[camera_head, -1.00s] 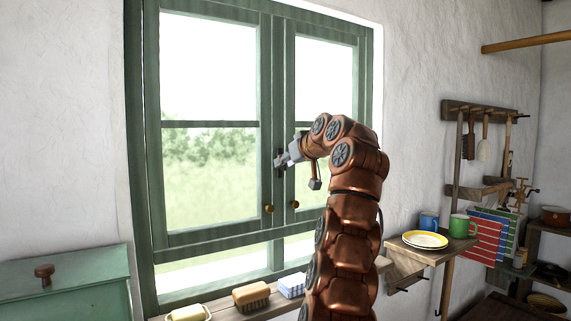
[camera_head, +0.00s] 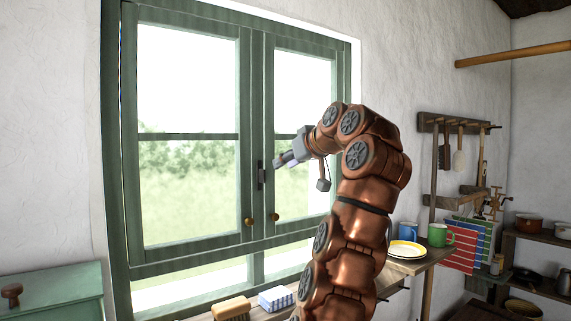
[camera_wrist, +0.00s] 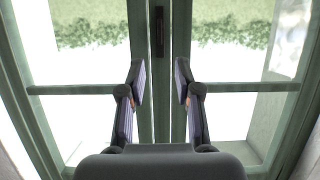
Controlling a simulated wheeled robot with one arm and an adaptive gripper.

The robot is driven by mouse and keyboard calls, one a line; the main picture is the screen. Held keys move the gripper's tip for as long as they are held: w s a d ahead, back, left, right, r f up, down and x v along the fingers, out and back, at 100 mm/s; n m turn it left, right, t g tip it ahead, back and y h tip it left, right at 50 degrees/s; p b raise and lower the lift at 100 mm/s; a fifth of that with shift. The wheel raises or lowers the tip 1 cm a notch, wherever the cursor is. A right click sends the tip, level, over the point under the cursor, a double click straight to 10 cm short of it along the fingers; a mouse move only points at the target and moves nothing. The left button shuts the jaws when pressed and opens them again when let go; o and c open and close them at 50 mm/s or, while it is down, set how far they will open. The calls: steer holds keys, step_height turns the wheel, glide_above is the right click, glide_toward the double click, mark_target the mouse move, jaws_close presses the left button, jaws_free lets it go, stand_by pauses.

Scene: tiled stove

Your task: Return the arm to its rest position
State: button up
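My copper arm rises at the right of the window in the head view and bends left toward it. My gripper (camera_head: 283,160) is in front of the window near the dark latch (camera_head: 261,175), apart from it. In the wrist view my gripper (camera_wrist: 160,85) has its two fingers spread with a gap between them and nothing held. The dark latch (camera_wrist: 158,30) shows beyond the gap on the middle post. The green window (camera_head: 256,110) looks shut, with two brass knobs (camera_head: 249,222) below the latch.
On the sill stand a brush (camera_head: 231,308) and a blue-white block (camera_head: 276,298). A shelf at the right bears a yellow-rimmed plate (camera_head: 406,249), a blue mug (camera_head: 407,231) and a green mug (camera_head: 439,235). A green chest (camera_head: 60,290) stands at lower left.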

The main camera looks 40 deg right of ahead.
stand_by(0.4)
steer(key=w+a+f+g+y, duration=0.2)
steer(key=a+f, duration=0.2)
steer(key=a, duration=0.4)
steer(key=w+a+f+g+y, duration=0.1)
steer(key=a+f+g+y, duration=0.15)
steer(key=a, duration=0.45)
steer(key=s+a+f+n+g, duration=0.1)
steer(key=s+a+f+g, duration=0.1)
steer(key=s+a+f, duration=0.35)
steer(key=s+a+f+g, duration=0.2)
steer(key=a+f, duration=0.6)
steer(key=a, duration=0.1)
steer(key=s+a+f+g+h, duration=0.1)
steer(key=s+a+f+g, duration=0.1)
steer(key=s+f, duration=0.5)
steer(key=s+a+f+g, duration=0.2)
steer(key=s+a+f, duration=0.1)
steer(key=s+f, duration=0.45)
steer(key=s+d+f+g+h, duration=0.1)
steer(key=s+f, duration=0.5)
steer(key=s, duration=0.3)
steer(key=s+d+f+g+h, duration=0.1)
steer(key=s+f, duration=0.5)
steer(key=s, duration=0.3)
steer(key=shift+s+d+f+g, duration=0.15)
steer(key=shift+s+d+g, duration=0.05)
steer(key=shift+d+g, duration=0.2)
steer(key=shift+o, duration=0.3)
steer(key=shift+h, duration=0.25)
